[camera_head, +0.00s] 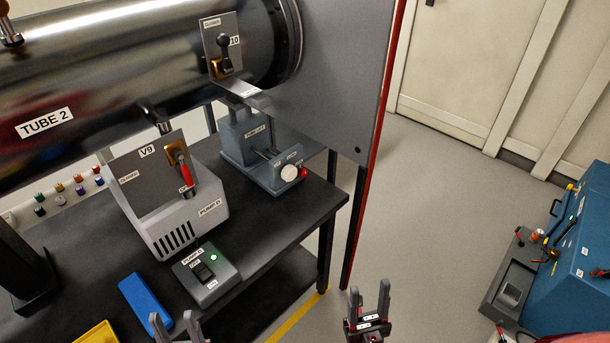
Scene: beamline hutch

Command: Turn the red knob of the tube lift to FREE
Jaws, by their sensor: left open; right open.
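The tube lift (240,137) is a blue-grey device at the back right of the black table, below the end of the big tube. Its red knob (304,173) is at the front right corner, beside a pale round part (289,173). Small labels sit near the knob, too small to read, so I cannot tell which way it is set. My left gripper (174,320) is open at the bottom edge, in front of the table and partly cut off. My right gripper (369,291) is open and empty, right of the table and nearer than the knob. Neither touches the lift.
The pump D box (212,211) with valve V9 (175,160) and the pump switch box (217,286) stand left of the lift. A blue block (145,304) lies in front. A grey panel with a red edge (385,110) rises behind the lift.

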